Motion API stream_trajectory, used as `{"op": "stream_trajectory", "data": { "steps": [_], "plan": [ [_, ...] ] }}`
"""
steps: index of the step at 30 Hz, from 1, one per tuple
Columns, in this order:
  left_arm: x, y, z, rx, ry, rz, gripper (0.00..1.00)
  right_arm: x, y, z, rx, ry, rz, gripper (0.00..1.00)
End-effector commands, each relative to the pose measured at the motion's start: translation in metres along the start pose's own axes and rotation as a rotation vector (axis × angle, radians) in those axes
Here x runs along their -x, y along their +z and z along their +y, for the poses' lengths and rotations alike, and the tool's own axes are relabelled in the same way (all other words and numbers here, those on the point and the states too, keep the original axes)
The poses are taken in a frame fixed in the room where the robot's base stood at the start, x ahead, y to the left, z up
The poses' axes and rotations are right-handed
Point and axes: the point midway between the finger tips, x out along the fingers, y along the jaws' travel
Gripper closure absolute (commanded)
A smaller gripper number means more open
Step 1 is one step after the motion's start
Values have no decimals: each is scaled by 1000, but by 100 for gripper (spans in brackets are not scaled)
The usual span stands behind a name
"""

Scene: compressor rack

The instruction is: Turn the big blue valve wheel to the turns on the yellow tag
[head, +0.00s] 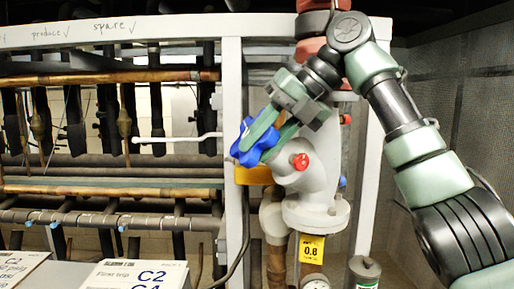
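The big blue valve wheel (245,155) sits on the left side of a pale grey valve body (319,172) in the head view. My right gripper (254,150) reaches it from the upper right. Its two green fingers lie over the wheel, a little apart, with blue showing beside and between them. They cover part of the rim, and I cannot tell whether they are clamped on it. The yellow tag (312,249) hangs below the valve flange and reads 0.6; its smaller print is unreadable. My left gripper is out of view.
A small red knob (300,161) juts from the valve body close below my gripper. A white frame post (233,190) stands just left of the valve. Copper and dark pipes fill the rack at left.

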Motion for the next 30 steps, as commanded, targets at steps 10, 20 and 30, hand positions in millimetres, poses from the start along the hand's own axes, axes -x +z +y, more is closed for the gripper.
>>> {"op": "stream_trajectory", "data": {
  "steps": [10,20,30],
  "plan": [
    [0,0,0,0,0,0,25,58,1,0,-1,1,-6,71],
    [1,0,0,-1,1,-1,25,69,0,0,1,1,-4,71],
    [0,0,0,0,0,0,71,69,5,-20,-55,4,-22,71]
  ]
}}
